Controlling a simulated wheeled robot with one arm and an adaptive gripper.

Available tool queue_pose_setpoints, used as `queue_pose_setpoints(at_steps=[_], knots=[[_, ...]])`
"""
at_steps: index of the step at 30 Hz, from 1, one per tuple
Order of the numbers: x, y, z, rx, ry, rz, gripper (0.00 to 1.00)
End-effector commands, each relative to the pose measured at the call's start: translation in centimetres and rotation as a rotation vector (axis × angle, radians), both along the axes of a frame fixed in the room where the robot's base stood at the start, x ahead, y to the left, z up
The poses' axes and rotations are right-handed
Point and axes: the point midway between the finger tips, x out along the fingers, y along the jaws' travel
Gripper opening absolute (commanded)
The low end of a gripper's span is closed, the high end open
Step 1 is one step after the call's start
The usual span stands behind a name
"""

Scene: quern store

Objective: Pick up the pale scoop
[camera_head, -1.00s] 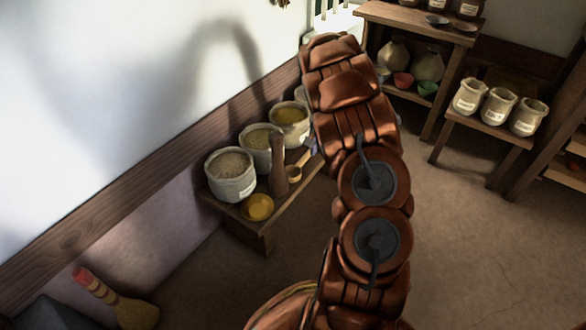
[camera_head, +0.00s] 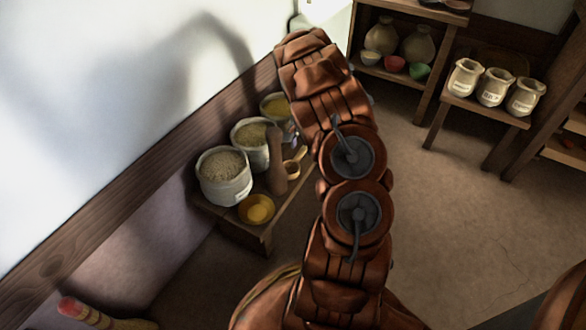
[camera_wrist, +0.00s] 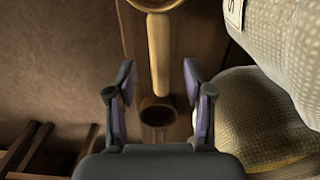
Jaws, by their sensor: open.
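The pale wooden scoop (camera_head: 291,168) lies on the low wooden bench (camera_head: 235,226), beside an upright brown pestle (camera_head: 276,165). In the wrist view its pale handle (camera_wrist: 159,55) runs from the top edge down toward my gripper (camera_wrist: 160,98); most of its bowl is cut off. My gripper is open and empty, with purple-faced fingers to either side of the line of the handle. The handle's lower end shows around the level of the fingertips; I cannot tell the height between them. In the head view my arm hides most of the gripper.
Open sacks (camera_head: 224,190) of grain stand along the wall side of the bench; one sack's woven side (camera_wrist: 262,115) is close to my right finger in the wrist view. A yellow bowl (camera_head: 256,209) sits at the bench's near end. Pale jars (camera_head: 493,85) stand on another bench.

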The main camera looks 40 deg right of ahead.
Motion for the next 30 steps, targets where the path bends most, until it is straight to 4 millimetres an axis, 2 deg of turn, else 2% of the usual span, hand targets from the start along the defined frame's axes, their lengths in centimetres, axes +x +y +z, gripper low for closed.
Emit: queue_pose_setpoints(at_steps=[1,6,14,27,29,30], knots=[[-0.1,0.1,-1.3,-0.001,0.003,0.002,0.52],[-0.1,0.2,-3.0,0.0,0.001,0.003,0.52],[0.1,0.3,-3.1,0.0,0.0,0.005,0.52],[0.1,0.4,-3.1,0.001,0.0,0.005,0.06],[0.1,0.4,-3.1,0.001,0.0,0.005,0.0],[0.1,0.4,-3.1,0.001,0.0,0.005,0.0]])
